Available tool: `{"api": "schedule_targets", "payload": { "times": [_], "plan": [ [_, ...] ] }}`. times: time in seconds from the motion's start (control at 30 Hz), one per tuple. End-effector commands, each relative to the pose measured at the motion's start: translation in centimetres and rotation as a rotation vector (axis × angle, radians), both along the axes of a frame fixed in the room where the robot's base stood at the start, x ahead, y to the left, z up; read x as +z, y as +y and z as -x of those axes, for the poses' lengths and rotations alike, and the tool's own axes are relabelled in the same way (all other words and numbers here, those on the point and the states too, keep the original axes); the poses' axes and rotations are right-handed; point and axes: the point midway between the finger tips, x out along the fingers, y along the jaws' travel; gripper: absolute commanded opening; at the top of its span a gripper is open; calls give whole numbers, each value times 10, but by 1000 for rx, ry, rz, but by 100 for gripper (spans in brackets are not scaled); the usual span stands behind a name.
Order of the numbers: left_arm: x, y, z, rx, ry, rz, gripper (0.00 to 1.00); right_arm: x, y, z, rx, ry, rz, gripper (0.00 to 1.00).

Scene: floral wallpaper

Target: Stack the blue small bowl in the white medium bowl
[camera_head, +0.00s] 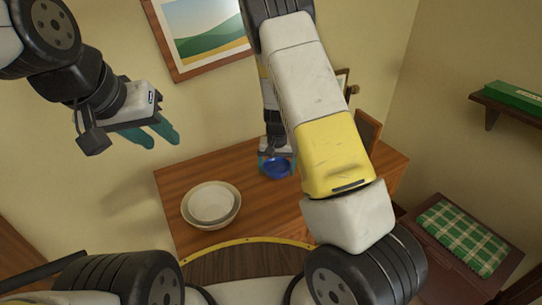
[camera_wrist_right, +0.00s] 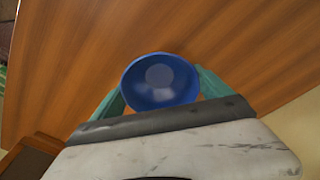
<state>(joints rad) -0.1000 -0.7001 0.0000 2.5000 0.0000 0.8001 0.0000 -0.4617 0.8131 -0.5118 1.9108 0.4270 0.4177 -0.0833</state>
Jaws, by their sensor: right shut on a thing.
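The blue small bowl (camera_head: 277,168) is at the far part of the wooden table, held between the teal fingers of my right gripper (camera_head: 277,162). In the right wrist view the blue bowl (camera_wrist_right: 160,80) sits upright between the fingers of the right gripper (camera_wrist_right: 160,92), its inside facing the camera. I cannot tell whether it touches the table. The white medium bowl (camera_head: 210,203) sits inside a larger cream bowl (camera_head: 232,219) at the table's left. My left gripper (camera_head: 160,138) is in the air at upper left, empty, with its fingers apart.
The wooden table (camera_head: 190,172) is clear between the blue bowl and the stacked bowls. A chair (camera_head: 368,130) stands behind the table. A shelf (camera_head: 505,108) with a green box (camera_head: 515,97) hangs on the right wall.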

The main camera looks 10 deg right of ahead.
Motion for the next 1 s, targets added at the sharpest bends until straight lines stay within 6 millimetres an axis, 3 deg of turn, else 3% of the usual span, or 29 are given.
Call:
{"api": "schedule_targets", "payload": {
  "times": [0.27, 0.47, 1.0],
  "plan": [
    [0, 0, 0, 0, 0, 0, 36, 9, 0, -1, 1, -3, 0, 38],
    [0, 0, 0, 0, 0, 0, 36, 35, 1, -1, 2, -4, -1, 38],
    [0, 0, 0, 0, 0, 0, 36, 47, 24, 122, 3, 1, -1, 38]
  ]
}}
